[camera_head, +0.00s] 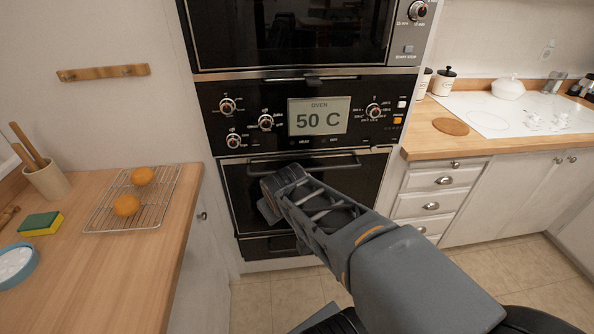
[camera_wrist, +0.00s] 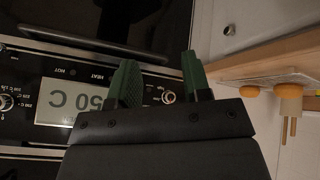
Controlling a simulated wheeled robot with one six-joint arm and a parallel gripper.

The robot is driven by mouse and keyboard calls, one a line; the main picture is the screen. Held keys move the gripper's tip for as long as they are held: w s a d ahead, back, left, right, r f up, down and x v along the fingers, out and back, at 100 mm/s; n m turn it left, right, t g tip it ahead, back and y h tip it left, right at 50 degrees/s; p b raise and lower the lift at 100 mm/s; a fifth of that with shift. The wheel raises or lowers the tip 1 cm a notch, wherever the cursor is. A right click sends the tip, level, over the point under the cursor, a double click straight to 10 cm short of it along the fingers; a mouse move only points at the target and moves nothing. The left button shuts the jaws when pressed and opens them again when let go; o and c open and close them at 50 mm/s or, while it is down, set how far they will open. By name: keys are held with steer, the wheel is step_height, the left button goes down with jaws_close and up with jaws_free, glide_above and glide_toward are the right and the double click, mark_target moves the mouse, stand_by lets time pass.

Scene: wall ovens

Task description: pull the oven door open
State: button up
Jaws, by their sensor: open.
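The oven door (camera_head: 237,190) is dark with a glass front and looks shut below the control panel. Its long dark handle (camera_head: 335,164) runs across the door's top, and my arm hides part of the door. In the wrist view, which is upside down, the handle (camera_wrist: 90,46) reaches from the left towards my fingers. My gripper (camera_head: 268,210) is in front of the door's left part. In the wrist view my gripper (camera_wrist: 158,68) has its two green fingers apart with nothing held, near the handle's end. I cannot tell whether they touch it.
The control panel (camera_head: 265,140) has knobs and a display (camera_head: 318,116) reading 50 C. A wooden counter (camera_head: 120,262) juts out at the left, with a wire rack (camera_head: 105,212) holding two orange round items. Drawers (camera_head: 430,181) stand to the right. Floor (camera_head: 270,300) is clear in front.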

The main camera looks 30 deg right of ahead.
steer(key=w+d+f+n+t+h+b, duration=0.2)
steer(key=w+d+n+t+b, duration=0.1)
steer(key=d, duration=0.4)
steer(key=w+d+f+n+t+h+b, duration=0.1)
steer(key=w+d+n+t+b, duration=0.2)
steer(key=d, duration=0.4)
steer(key=n+t+y+b, duration=0.4)
steer(key=n+b, duration=0.3)
steer(key=n, duration=0.2)
glide_toward(307, 171)
steer(key=shift+n, duration=0.3)
steer(key=w, duration=0.3)
steer(key=w+f+b, duration=0.1)
steer(key=w, duration=0.3)
steer(key=w+d, duration=0.1)
steer(key=w, duration=0.3)
steer(key=shift+f, duration=0.35)
steer(key=shift+c, duration=0.2)
jaws_close()
steer(key=shift+s, duration=0.1)
